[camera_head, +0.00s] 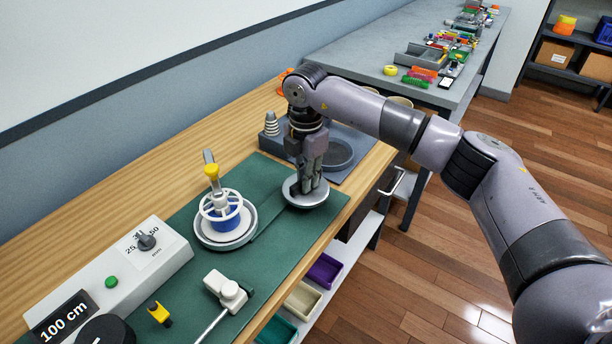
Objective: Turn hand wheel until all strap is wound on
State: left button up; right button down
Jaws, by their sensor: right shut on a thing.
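My right gripper (312,182) points down at a grey round dish-like piece (294,199) on the green mat. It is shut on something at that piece. The fingers hide what they hold, and I cannot tell whether the round piece is the hand wheel. To its left stands a white spoked wheel (221,205) over a blue core (229,221), on a round grey plate (222,241). A grey upright with a yellow part (212,171) rises behind it. I cannot clearly make out the strap. My left gripper is not in view.
A white block with a rod (226,291) and a yellow clip (159,314) lie in front. A dark grey base (352,139) stands behind my gripper.

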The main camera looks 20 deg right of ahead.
jog(key=m, duration=0.5)
jog(key=shift+r+m+p, duration=0.1)
jog(key=shift+m+p, duration=0.2)
jog(key=m+p, duration=0.1)
jog(key=m, duration=0.4)
jog(key=shift+m, duration=0.4)
jog(key=c, duration=1.6)
grip_release()
jog(key=shift+r, duration=0.1)
notch_tip(320, 180, up, 12)
